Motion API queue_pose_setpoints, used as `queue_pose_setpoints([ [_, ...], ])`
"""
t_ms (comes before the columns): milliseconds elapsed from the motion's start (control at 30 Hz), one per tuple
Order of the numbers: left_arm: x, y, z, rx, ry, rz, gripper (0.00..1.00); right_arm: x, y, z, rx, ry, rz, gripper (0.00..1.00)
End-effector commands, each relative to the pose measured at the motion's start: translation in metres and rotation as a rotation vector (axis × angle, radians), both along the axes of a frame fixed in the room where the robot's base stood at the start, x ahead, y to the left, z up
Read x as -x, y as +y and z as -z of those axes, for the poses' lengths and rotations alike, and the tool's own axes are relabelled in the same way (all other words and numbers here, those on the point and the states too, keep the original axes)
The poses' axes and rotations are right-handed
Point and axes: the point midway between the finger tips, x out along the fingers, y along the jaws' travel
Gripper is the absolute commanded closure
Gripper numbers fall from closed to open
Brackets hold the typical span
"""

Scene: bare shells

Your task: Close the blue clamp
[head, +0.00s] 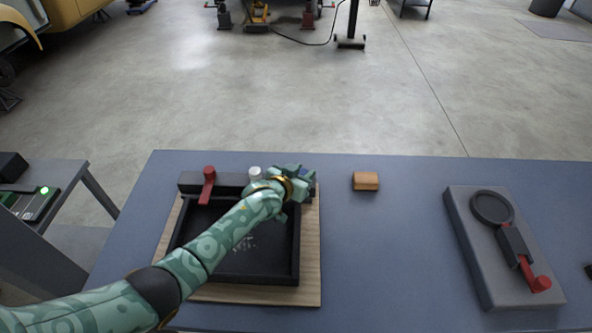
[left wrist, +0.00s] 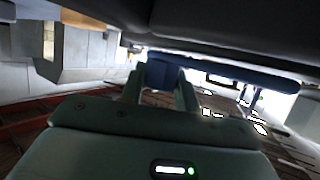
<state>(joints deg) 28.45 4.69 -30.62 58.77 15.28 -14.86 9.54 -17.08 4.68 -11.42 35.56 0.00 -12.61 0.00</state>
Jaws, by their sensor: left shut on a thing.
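The blue clamp's handle (left wrist: 225,66) crosses the left wrist view as a rounded blue bar. How far the clamp is closed cannot be told. My right gripper is not in view.
The black tray (head: 296,262) lies on a wooden board (head: 311,270), with a red lever (head: 208,184) and a white knob (head: 255,173) along its back bar. A wooden block (head: 365,181) and a grey plate (head: 492,290) with a red-handled clamp (head: 530,275) stand to the right.

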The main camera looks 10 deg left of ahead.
Motion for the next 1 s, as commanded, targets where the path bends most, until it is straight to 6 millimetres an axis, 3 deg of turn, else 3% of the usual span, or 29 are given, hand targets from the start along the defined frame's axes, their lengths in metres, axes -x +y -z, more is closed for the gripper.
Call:
queue_pose_setpoints([
  [167,-0.001,0.0,-0.002,0.005,-0.004,0.0,1.0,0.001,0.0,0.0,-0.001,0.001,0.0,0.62],
  [200,-0.001,0.0,-0.002,0.005,-0.004,0.0,0.6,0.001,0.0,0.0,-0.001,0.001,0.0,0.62],
  [267,-0.001,0.0,-0.002,0.005,-0.003,0.0,0.46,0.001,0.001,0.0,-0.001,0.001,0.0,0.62],
  [667,0.009,0.004,-0.006,0.002,-0.001,0.001,0.46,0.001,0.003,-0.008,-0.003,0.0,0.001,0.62],
  [1000,0.082,0.034,-0.041,0.0,-0.001,0.0,0.46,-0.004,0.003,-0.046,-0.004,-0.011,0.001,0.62],
])
